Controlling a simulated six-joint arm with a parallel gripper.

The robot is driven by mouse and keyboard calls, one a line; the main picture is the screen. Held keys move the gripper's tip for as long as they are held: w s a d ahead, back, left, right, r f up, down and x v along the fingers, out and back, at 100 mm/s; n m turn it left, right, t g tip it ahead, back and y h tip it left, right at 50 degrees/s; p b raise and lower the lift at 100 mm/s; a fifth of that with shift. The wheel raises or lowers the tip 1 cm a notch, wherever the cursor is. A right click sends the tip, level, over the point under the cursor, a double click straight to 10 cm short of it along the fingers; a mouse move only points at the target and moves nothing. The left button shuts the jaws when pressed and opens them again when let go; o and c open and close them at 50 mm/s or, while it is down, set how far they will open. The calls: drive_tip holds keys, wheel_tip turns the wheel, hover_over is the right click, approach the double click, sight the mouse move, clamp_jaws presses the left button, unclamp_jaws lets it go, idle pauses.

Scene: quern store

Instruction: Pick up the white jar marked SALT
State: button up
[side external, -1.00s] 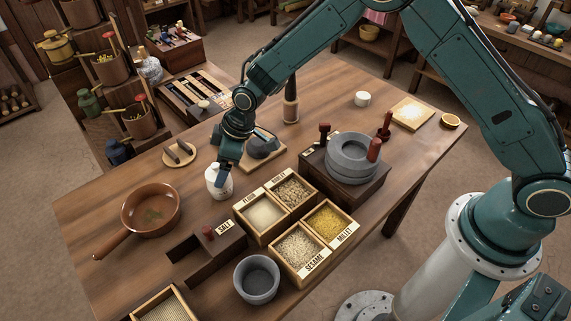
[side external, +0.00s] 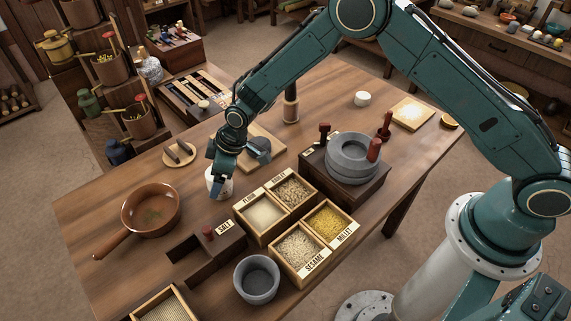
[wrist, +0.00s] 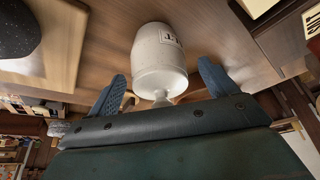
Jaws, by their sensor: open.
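The white jar (side external: 211,184) stands upright on the wooden table, partly hidden behind my gripper in the side view. In the wrist view the white jar (wrist: 160,60) appears upside down, with its narrow knob toward my palm and part of a black-lettered mark near its right edge. My gripper (side external: 221,190) is lowered over the jar. In the wrist view its two blue ridged fingers are apart, one on each side of the jar, with gaps between them and its body.
A dark wooden holder with a SALT label (side external: 225,226) and the four-part grain box (side external: 262,240) stand close by. A brown pan (side external: 150,208) lies to the left. A board with a dark stone (side external: 258,148) is behind. The table between pan and jar is clear.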

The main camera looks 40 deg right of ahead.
drive_tip(key=shift+c, duration=0.5)
drive_tip(key=shift+r, duration=0.1)
drive_tip(key=c, duration=1.2)
wheel_tip(320, 180, up, 20)
